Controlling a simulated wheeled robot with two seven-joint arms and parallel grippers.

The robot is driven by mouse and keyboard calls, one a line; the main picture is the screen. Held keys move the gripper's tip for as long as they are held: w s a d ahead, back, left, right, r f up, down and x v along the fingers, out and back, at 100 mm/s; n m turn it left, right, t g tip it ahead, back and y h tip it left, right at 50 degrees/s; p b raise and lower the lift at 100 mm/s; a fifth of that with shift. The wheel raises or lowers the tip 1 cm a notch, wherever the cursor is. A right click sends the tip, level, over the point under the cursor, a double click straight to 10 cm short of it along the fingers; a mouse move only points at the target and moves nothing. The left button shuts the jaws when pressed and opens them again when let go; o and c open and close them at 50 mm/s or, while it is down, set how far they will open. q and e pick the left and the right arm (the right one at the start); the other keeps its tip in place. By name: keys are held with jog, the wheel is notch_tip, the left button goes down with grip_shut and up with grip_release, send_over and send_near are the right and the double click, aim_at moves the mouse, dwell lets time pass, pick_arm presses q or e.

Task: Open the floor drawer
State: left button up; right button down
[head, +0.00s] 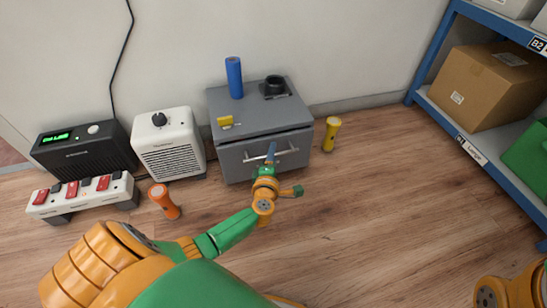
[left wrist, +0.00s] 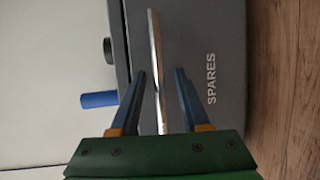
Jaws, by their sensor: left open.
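The grey floor drawer (head: 235,163) stands against the wall, with a silver bar handle (head: 288,151) across its front. A dark gap runs along the top edge of the drawer front; I cannot tell whether it is ajar. My left gripper (head: 270,155) is at the middle of the handle. In the left wrist view, the left gripper (left wrist: 160,76) is open, with the handle (left wrist: 156,60) between its two blue fingers and no clear grip on it. The drawer front (left wrist: 215,120) there reads SPARES. My right gripper is not in view.
On the cabinet top are a blue cylinder (head: 234,78), a black object (head: 274,87) and a yellow item (head: 226,121). A yellow flashlight (head: 330,135) stands right; an orange flashlight (head: 164,201), white heater (head: 169,143) and power strip (head: 83,195) stand left.

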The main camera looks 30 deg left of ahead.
pick_arm(q)
grip_shut()
jog(key=shift+d, duration=0.1)
dwell(1.2)
